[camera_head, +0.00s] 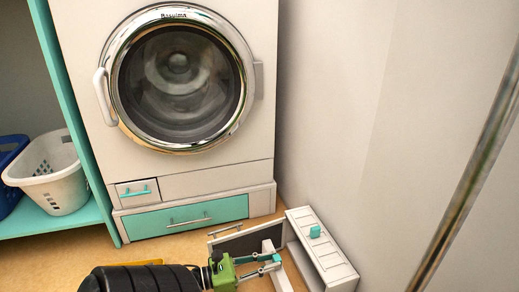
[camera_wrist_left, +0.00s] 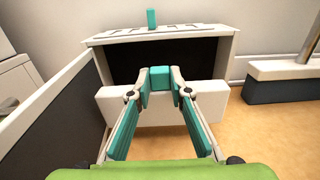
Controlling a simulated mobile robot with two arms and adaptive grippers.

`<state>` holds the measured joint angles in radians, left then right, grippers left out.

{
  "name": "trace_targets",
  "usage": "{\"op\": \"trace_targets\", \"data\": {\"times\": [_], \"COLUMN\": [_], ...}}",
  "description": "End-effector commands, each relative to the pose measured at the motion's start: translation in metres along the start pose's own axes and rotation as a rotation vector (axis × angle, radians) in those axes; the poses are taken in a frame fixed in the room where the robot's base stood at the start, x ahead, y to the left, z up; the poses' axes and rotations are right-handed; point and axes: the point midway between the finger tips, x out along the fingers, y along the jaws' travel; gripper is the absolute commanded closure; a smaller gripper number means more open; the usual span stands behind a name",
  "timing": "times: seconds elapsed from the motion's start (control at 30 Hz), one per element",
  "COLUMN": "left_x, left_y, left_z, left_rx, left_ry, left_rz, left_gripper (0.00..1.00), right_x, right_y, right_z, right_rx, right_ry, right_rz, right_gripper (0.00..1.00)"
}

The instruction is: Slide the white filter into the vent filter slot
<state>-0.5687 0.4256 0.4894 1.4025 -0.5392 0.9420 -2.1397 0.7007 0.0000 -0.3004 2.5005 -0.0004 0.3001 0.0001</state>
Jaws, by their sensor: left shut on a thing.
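The white filter (camera_wrist_left: 205,98) is a white block with a teal grip (camera_wrist_left: 160,78). My left gripper (camera_head: 276,258) is shut on this grip. In the wrist view the filter is in front of the dark opening of the white vent unit (camera_wrist_left: 215,42); I cannot tell whether any of it is inside. The head view shows the filter (camera_head: 267,246) beside the vent unit (camera_head: 325,258), which stands on the floor by the wall. A teal tab (camera_head: 314,231) is on the unit's top. My right gripper is not in view.
An open panel (camera_wrist_left: 48,98), dark inside, stands left of the opening and close to my left gripper; it also shows in the head view (camera_head: 240,243). A washing machine (camera_head: 180,80) stands behind. A white basket (camera_head: 52,172) is on the left shelf.

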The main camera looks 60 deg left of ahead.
Motion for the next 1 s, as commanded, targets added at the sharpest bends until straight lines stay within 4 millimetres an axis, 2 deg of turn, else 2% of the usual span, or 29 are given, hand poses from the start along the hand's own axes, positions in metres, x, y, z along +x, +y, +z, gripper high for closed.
{"op": "trace_targets", "data": {"times": [0.23, 1.0], "left_x": [0.025, 0.102], "left_y": [0.000, 0.000], "left_z": [-0.009, -0.007], "left_rx": [0.001, 0.000], "left_ry": [-0.002, -0.002], "left_rz": [-0.002, -0.001], "left_gripper": [1.00, 1.00], "right_x": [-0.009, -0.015], "right_y": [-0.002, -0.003], "right_z": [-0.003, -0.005], "right_rx": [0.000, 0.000], "right_ry": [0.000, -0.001], "right_rz": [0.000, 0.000], "right_gripper": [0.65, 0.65]}}
